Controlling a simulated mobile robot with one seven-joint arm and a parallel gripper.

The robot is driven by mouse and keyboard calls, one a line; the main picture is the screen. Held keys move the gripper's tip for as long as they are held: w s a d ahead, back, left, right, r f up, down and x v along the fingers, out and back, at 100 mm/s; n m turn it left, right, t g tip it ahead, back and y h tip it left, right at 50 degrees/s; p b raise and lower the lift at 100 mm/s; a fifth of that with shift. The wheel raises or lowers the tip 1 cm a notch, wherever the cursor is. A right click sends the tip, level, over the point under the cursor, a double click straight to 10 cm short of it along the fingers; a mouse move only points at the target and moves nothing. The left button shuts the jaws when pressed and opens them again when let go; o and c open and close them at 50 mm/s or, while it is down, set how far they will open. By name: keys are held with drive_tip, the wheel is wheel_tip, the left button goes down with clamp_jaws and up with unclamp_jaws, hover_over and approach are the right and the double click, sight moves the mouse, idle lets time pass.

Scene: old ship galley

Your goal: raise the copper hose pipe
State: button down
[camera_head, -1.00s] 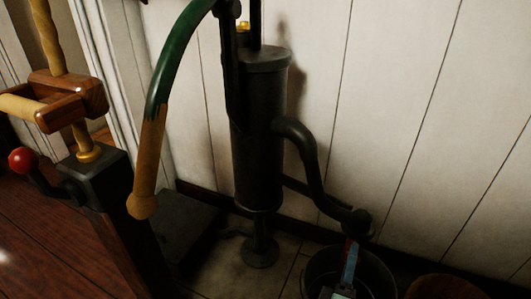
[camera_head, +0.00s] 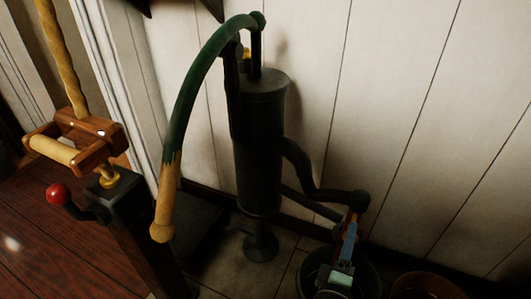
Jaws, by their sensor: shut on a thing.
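The hose pipe (camera_head: 309,186) looks dark rather than copper in this light. It bends out of the right side of the black upright pump (camera_head: 258,140) and runs down, then right, to a rounded end with a small reddish-brown tip. My gripper (camera_head: 351,226), with blue fingers, comes up from below and is shut on that end. The fingers partly hide the tip, so the exact grip is unclear.
A dark bucket (camera_head: 311,268) stands below my gripper, with a brown round container (camera_head: 425,285) to its right. The pump's long green and tan handle (camera_head: 178,125) arches left. A post with a red-knobbed lever (camera_head: 57,194) stands at left. The plank wall is close behind.

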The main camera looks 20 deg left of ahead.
wheel_tip(320, 180, up, 24)
drive_tip(key=p, duration=2.1)
drive_tip(key=shift+f, duration=0.25)
drive_tip(key=shift+w, duration=0.1)
drive_tip(key=shift+c, duration=1)
unclamp_jaws()
drive_tip(key=shift+f, duration=0.2)
drive_tip(key=s, duration=1.1)
